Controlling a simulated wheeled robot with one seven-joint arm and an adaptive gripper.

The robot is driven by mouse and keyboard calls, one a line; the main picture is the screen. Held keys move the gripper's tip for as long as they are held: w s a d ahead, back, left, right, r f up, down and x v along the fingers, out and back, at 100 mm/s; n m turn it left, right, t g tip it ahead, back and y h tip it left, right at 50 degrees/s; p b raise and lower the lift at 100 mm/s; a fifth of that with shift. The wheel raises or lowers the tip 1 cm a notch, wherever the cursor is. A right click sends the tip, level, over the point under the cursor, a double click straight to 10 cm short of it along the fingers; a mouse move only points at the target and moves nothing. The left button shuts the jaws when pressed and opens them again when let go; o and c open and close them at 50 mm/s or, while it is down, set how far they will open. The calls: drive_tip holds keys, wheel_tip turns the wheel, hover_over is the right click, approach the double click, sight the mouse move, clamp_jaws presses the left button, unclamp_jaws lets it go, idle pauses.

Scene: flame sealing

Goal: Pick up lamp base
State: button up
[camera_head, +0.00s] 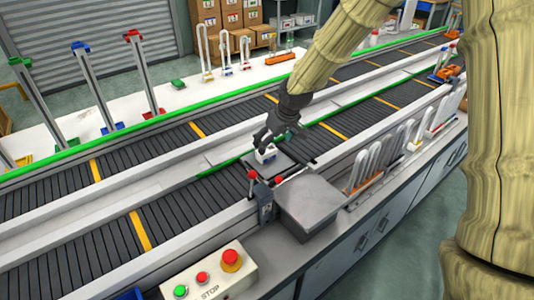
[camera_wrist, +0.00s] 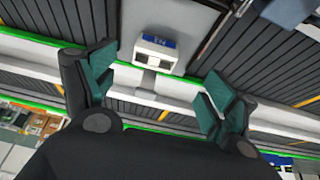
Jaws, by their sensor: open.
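The lamp base appears to be a small white block with a blue part (camera_head: 266,156), resting on a dark grey plate (camera_head: 287,163) at the conveyor. In the wrist view the white block (camera_wrist: 157,53) lies ahead of the fingers, roughly centred between them. It shows dark openings in its face. My gripper (camera_head: 273,143) is just above the block in the head view, fingers pointing down. In the wrist view my gripper (camera_wrist: 159,85) is open, its green-padded fingers wide apart with nothing between the pads. The fingers partly hide the block's top in the head view.
A grey metal box (camera_head: 308,205) and a post with red knobs (camera_head: 265,200) stand close in front of the plate. A button panel (camera_head: 207,276) is at the front. White U-shaped tubes (camera_head: 362,165) stand in a rack to the right.

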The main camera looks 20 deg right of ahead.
sight(267, 151)
drive_tip(key=w+f, duration=0.3)
drive_tip(key=shift+w+a+f, duration=0.1)
drive_tip(key=shift+w+f, duration=0.15)
drive_tip(key=shift+f, duration=0.05)
drive_tip(key=shift+s+a+f+p, duration=0.1)
drive_tip(key=shift+s+f+p, duration=0.1)
drive_tip(key=shift+s+p, duration=0.35)
drive_tip(key=x, duration=0.2)
drive_tip(key=w+x, duration=0.1)
drive_tip(key=x, duration=0.1)
drive_tip(key=shift+s+r+p, duration=0.1)
drive_tip(key=shift+r+p, duration=0.1)
drive_tip(key=shift+p, duration=0.2)
drive_tip(key=shift+f, duration=0.1)
drive_tip(key=shift+s, duration=0.2)
drive_tip(key=shift+w+f, duration=0.15)
drive_tip(key=c, duration=1.1)
